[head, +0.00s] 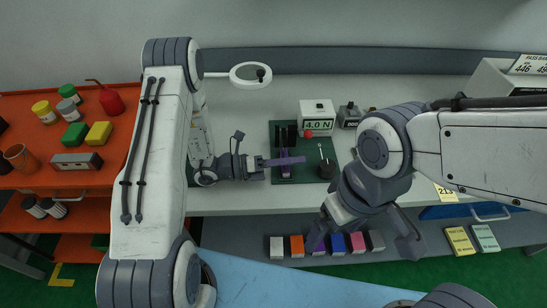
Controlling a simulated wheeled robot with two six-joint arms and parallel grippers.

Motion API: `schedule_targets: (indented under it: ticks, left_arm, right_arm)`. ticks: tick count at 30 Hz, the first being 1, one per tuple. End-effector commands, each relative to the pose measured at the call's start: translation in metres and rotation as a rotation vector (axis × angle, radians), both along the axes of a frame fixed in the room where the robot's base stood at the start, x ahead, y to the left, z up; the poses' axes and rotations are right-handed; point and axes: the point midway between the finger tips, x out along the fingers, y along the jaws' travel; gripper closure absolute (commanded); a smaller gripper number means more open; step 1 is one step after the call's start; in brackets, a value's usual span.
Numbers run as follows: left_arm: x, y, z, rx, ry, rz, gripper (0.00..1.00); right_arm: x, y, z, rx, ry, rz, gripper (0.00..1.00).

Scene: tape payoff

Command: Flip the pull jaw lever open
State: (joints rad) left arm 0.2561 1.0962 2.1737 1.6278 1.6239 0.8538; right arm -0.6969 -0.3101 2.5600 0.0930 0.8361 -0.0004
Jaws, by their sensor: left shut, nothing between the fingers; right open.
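A dark green base plate (308,178) lies on the light bench and carries a dark upright fixture (281,133) and a round black part (327,170) with a thin rod and pale knob. I cannot tell for sure which part is the pull jaw lever; the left gripper covers part of the fixture. My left gripper (287,161), with purple fingertips, is shut and empty over the plate, just in front of the fixture. My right gripper (317,241) is open and empty, lower down by the bench's front edge, apart from the plate.
A white gauge box (316,109) reading 4.0 N stands behind the plate, with a small grey device (349,115) beside it. A round magnifier (251,73) is behind. Coloured blocks (297,246) sit below the bench edge. An orange cart (105,162) stands left.

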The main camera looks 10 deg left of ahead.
Motion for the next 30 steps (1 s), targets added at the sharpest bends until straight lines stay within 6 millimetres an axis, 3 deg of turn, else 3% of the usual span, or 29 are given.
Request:
schedule_targets:
  ticks: [3, 9, 30]
  left_arm:
    - [0.016, -0.002, 0.013, 0.001, -0.005, 0.001, 1.0]
    - [0.032, -0.001, 0.021, 0.0, -0.002, 0.001, 1.0]
    - [0.036, 0.002, 0.028, -0.012, 0.046, 0.004, 1.0]
  right_arm:
    - [0.0, 0.0, 0.011, 0.0, 0.0, 0.0, 0.08]
    - [0.0, 0.0, 0.017, 0.0, 0.0, 0.0, 0.08]
    - [0.0, 0.0, 0.025, 0.0, 0.0, 0.0, 0.08]
